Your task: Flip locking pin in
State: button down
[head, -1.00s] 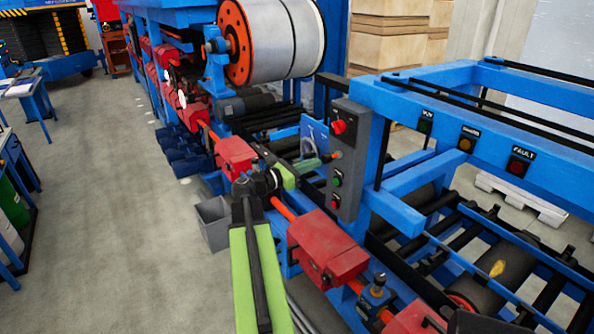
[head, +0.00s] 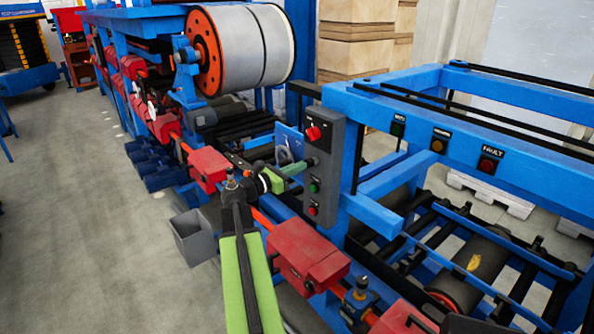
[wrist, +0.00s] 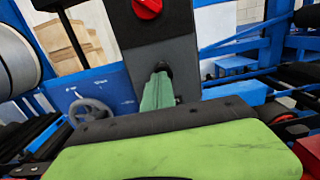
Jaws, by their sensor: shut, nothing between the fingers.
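My gripper (head: 297,167) has teal fingers, shut and empty, at the end of my green arm. In the head view it points right at the face of a grey control box (head: 340,150), between a red knob (head: 314,133) and a green button (head: 314,187). In the wrist view the fingers (wrist: 158,92) end at a dark round spot on the box, below the red knob (wrist: 147,8); I cannot tell whether they touch. Upright pin-like fittings with dark tops stand along the rail, one at the front (head: 361,287). I cannot tell which part is the locking pin.
Red blocks (head: 307,258) line an orange shaft beside my arm. A large roll (head: 250,45) stands behind. A blue frame (head: 450,110) with rollers is to the right. A grey bin (head: 193,238) is on the floor. The floor at left is clear.

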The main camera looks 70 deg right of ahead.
jog(key=shift+s, duration=0.2)
jog(key=shift+a, duration=0.1)
jog(key=v, duration=1.4)
jog(key=shift+w+b, duration=0.2)
jog(key=shift+b, duration=0.1)
